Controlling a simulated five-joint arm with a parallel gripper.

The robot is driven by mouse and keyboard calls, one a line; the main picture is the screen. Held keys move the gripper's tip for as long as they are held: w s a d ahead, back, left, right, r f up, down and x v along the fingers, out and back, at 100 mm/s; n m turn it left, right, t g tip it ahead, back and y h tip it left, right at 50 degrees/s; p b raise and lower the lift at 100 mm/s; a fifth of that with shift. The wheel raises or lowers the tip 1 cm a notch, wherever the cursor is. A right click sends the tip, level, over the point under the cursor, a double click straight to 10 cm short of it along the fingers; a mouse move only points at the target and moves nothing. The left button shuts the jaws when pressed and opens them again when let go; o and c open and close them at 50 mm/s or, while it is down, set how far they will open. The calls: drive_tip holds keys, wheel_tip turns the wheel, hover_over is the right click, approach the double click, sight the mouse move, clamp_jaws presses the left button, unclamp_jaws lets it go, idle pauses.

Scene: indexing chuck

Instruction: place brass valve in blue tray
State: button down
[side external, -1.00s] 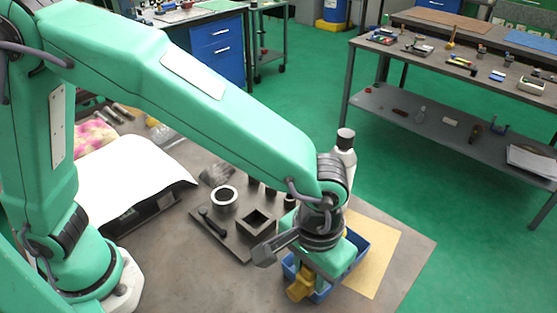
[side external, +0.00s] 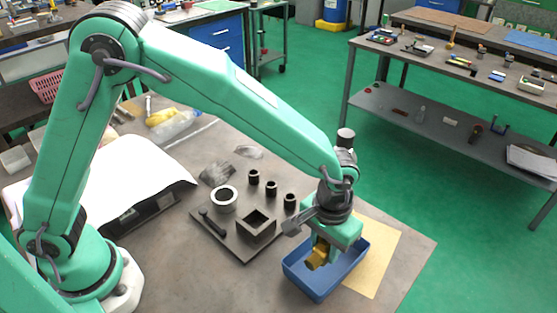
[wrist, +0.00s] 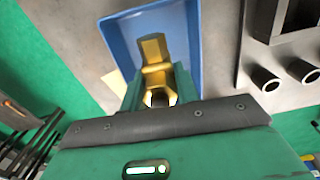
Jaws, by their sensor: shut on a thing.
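The brass valve (side external: 317,257) is held in my gripper (side external: 322,249), which is shut on it. In the wrist view the brass valve (wrist: 155,62) sits between the two green fingers of my gripper (wrist: 158,85). The blue tray (side external: 322,287) lies on the table below the gripper. In the side view the valve overlaps the tray's opening, and in the wrist view the tray (wrist: 193,50) shows behind and around the valve. The exact height of the valve over the tray floor is hard to tell.
A dark fixture plate (side external: 238,250) with a square socket (side external: 256,227), a ring (side external: 223,198) and several short posts stands left of the tray. A tan mat (side external: 380,262) lies under and right of the tray.

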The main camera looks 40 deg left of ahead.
sight(323, 258)
drive_tip(key=shift+f, duration=1.9)
drive_tip(key=shift+f, duration=0.15)
drive_tip(key=c, duration=1)
unclamp_jaws()
drive_tip(key=shift+c, duration=0.2)
wheel_tip(323, 258, up, 12)
drive_tip(key=shift+f, duration=0.1)
drive_tip(key=shift+r, duration=0.25)
drive_tip(key=shift+a, duration=0.1)
